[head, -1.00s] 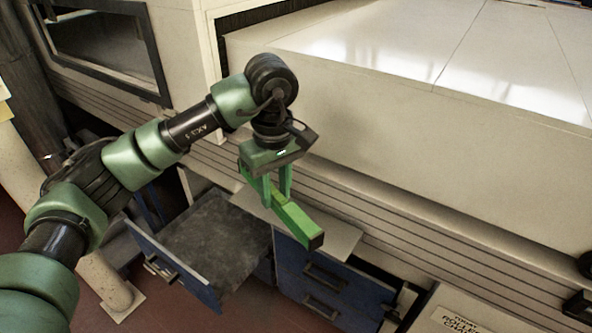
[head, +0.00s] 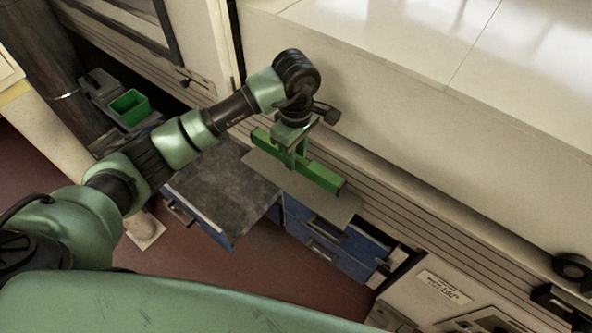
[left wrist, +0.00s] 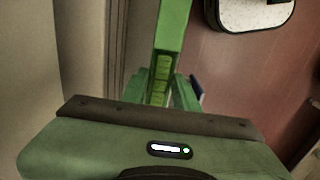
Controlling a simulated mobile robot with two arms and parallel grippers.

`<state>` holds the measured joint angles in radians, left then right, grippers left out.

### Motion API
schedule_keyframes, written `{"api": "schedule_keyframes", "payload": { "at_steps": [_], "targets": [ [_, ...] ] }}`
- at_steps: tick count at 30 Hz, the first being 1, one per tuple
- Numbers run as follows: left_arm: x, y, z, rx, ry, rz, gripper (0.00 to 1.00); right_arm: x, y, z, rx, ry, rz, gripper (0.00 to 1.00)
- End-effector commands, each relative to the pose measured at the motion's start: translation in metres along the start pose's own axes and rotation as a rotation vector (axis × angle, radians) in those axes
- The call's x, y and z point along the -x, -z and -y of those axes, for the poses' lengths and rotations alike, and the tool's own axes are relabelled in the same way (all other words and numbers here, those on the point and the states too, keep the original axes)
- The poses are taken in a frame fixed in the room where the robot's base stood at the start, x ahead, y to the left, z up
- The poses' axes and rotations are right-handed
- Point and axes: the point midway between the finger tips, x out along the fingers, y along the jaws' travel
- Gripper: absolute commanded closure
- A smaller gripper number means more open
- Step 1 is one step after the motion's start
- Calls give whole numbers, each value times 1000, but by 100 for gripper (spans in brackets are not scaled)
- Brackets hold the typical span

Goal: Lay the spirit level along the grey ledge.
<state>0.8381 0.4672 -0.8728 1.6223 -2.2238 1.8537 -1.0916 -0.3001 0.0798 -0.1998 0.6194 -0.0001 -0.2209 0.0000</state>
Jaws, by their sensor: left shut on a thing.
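The spirit level is a green bar (head: 324,177), gripped near its middle by my left gripper (head: 297,161). In the head view it runs roughly parallel to the ribbed wall, over the grey ledge (head: 338,212). I cannot tell whether it touches the ledge or hangs just above it. In the left wrist view the level (left wrist: 172,32) runs up and away between the fingers of my left gripper (left wrist: 160,90), which are shut on it. The gripper hides part of the level. My right gripper is not in view.
Blue drawers (head: 325,250) stand below the ledge. An open drawer (head: 215,195) with a dark grey top juts out on the left. A large pale housing (head: 390,100) rises behind the ledge. A green bin (head: 130,106) sits at the far left.

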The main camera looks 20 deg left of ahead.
Motion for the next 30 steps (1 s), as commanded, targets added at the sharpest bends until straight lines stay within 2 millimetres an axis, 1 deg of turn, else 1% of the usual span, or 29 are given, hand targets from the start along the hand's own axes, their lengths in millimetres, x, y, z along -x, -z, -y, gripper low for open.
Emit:
{"api": "schedule_keyframes", "payload": {
  "at_steps": [1, 4, 6, 11, 14, 18, 21, 26, 30],
  "targets": [
    [-10, -1, 1, 1, 4, 4, 100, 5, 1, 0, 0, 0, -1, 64],
    [-28, -1, 0, 0, 2, 2, 100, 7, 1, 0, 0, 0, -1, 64],
    [-35, -1, -1, -1, -1, 2, 100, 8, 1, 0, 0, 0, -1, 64],
    [-46, 0, -1, 0, -1, 1, 100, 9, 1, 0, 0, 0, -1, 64],
    [-58, -1, 0, -2, 1, 2, 100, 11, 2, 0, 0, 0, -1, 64],
    [-79, -1, 0, 0, 0, 2, 100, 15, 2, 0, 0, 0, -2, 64],
    [-84, 0, -1, -1, -2, 1, 100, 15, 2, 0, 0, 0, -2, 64],
    [-83, 0, -1, -1, -3, 1, 100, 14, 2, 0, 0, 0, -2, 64],
    [-88, 0, -1, -2, -3, 0, 100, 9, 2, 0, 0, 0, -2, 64]
  ]
}}
